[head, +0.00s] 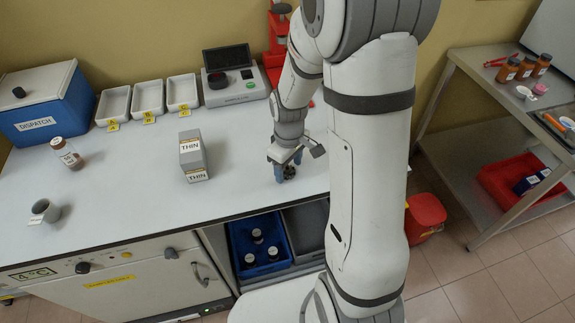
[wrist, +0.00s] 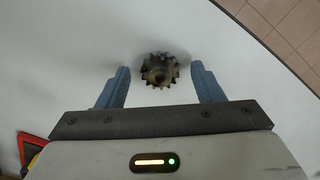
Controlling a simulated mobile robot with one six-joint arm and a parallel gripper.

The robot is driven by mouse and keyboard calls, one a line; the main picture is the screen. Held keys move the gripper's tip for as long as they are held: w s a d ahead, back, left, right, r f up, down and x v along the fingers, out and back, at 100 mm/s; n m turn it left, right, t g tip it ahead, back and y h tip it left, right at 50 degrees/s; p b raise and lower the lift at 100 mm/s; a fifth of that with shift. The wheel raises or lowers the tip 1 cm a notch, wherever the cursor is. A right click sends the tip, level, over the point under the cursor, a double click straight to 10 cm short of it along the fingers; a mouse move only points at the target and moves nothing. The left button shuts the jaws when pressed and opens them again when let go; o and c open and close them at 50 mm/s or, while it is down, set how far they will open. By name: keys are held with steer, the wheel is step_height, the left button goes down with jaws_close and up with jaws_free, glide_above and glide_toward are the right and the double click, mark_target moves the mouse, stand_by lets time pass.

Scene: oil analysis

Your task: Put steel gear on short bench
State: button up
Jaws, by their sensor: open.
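The steel gear (wrist: 158,70) is a small dark toothed wheel lying on the white bench top (head: 240,150). In the wrist view it sits between the two blue fingertips of my gripper (wrist: 160,82), with a gap on each side. In the head view my gripper (head: 284,172) is low over the bench top near its front edge, and the gear (head: 289,171) shows only as a dark bit between the fingers. My gripper is open. At the right stands a metal bench (head: 470,75) with a lower shelf; I cannot tell whether it is the short bench.
A grey THIN box (head: 192,155), a jar (head: 67,154), a grey cup (head: 44,211), white trays (head: 148,98), a blue DISPATCH box (head: 45,105) and a device (head: 233,88) stand on the white bench. A red bin (head: 425,215) is on the floor between the benches.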

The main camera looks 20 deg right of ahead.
mark_target(289, 170)
step_height(289, 170, up, 11)
steer(key=s+r+m+t, duration=0.1)
steer(key=s+r+m, duration=0.2)
steer(key=s, duration=0.4)
steer(key=s+r+m+t, duration=0.2)
steer(key=s+r+m, duration=0.2)
steer(key=s, duration=0.3)
steer(key=shift+r, duration=0.3)
steer(key=shift+o, duration=0.5)
steer(key=shift+s, duration=0.1)
